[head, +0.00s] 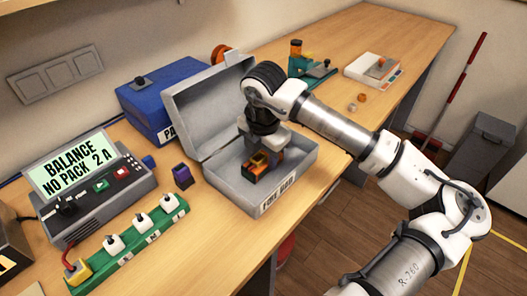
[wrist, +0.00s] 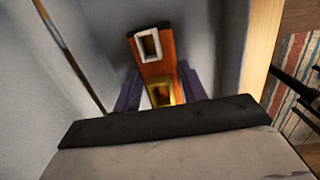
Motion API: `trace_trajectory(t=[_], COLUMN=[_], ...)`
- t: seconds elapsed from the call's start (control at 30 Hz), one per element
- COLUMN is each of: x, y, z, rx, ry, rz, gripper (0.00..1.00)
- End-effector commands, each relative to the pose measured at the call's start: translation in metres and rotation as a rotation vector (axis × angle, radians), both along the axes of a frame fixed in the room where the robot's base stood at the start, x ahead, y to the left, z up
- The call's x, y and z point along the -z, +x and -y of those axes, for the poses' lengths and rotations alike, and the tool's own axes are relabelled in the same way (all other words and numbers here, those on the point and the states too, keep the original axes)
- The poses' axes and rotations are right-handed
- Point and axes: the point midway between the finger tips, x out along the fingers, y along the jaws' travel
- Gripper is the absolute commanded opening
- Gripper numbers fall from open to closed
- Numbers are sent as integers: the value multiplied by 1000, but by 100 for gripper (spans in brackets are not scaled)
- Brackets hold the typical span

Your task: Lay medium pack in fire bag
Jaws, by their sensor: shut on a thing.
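The fire bag (head: 233,186) is a grey open box with its lid raised at the back and a label on its front. My gripper (head: 262,160) reaches down inside it. It is shut on an orange and black pack (head: 254,174), which I take to be the medium pack. In the wrist view the pack (wrist: 157,68) stands between my two dark fingers, with a pale-rimmed socket on its end and grey box walls around it. I cannot tell whether the pack touches the box floor.
A charger (head: 95,190) reading "BALANCE NO PACK 2 A" stands at left, behind a green strip (head: 130,243) with white plugs and a yellow one. A small purple pack (head: 183,177) lies left of the bag. A blue case (head: 165,95) stands behind.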

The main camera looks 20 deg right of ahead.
Motion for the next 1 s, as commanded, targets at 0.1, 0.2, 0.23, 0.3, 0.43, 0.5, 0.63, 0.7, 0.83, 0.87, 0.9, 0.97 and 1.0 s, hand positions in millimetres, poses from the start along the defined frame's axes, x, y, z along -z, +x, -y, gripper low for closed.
trace_trajectory(t=[0.1,0.2,0.23,0.3,0.43,0.5,0.63,0.7,0.83,0.87,0.9,0.97,1.0], x=[-1,0,0,2,2,2,1,1,-1,-2,-4,-12,-18], y=[0,0,0,0,0,0,0,0,0,0,0,-1,-2], z=[0,0,0,0,0,0,0,0,0,0,0,1,1], rx=[0,0,0,0,0,0,0,0,0,0,0,2,2], ry=[-1,-1,-1,-1,-1,-1,-1,-1,-1,-1,-2,-5,-5], rz=[2,2,2,2,1,1,1,1,1,1,1,3,3], gripper=[0,0,0,0,55,64,64,64,64,64,64,64,64])
